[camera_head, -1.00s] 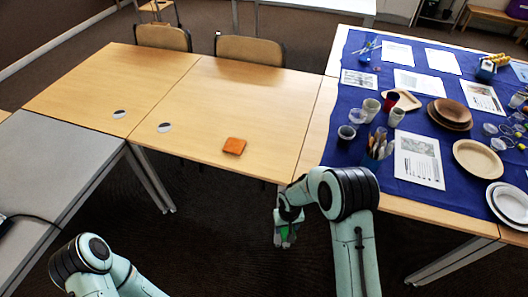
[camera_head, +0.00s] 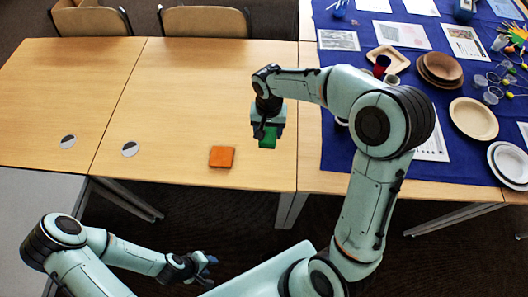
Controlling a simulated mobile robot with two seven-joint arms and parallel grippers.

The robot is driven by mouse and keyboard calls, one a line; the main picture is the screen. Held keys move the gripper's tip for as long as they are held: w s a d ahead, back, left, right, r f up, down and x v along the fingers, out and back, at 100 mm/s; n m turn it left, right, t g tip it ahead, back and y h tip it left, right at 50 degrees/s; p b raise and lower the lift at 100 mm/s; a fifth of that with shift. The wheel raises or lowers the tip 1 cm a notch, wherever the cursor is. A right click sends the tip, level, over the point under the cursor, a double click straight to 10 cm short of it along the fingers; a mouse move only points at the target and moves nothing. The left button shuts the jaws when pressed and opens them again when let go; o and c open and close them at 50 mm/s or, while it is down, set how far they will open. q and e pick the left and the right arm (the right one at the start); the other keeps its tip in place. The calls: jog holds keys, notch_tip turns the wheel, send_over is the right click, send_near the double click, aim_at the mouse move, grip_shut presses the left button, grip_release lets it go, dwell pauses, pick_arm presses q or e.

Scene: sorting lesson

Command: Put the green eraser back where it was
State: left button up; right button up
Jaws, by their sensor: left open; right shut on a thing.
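The green eraser (camera_head: 268,141) is in the jaws of my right gripper (camera_head: 267,133), which is shut on it. The gripper points down over the right part of the wooden table (camera_head: 190,90), close to the blue cloth. I cannot tell whether the eraser touches the table top. My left gripper (camera_head: 206,262) is open and empty, low in front of the table's front edge.
An orange square block (camera_head: 222,156) lies left of the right gripper. The blue cloth (camera_head: 341,79) at the right bears plates (camera_head: 473,117), cups, papers and craft things. The wooden table's left part is mostly clear. Chairs (camera_head: 207,21) stand behind it.

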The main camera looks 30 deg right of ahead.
aim_at(268, 163)
notch_tip(268, 163, down, 18)
jog(key=shift+s+f+b, duration=0.15)
jog(key=shift+b, duration=0.15)
jog(key=shift+f, duration=0.1)
jog(key=shift+f, duration=0.1)
jog(key=o, duration=0.9)
jog(key=shift+o, duration=0.2)
notch_tip(268, 163, up, 12)
jog(key=shift+r, duration=0.25)
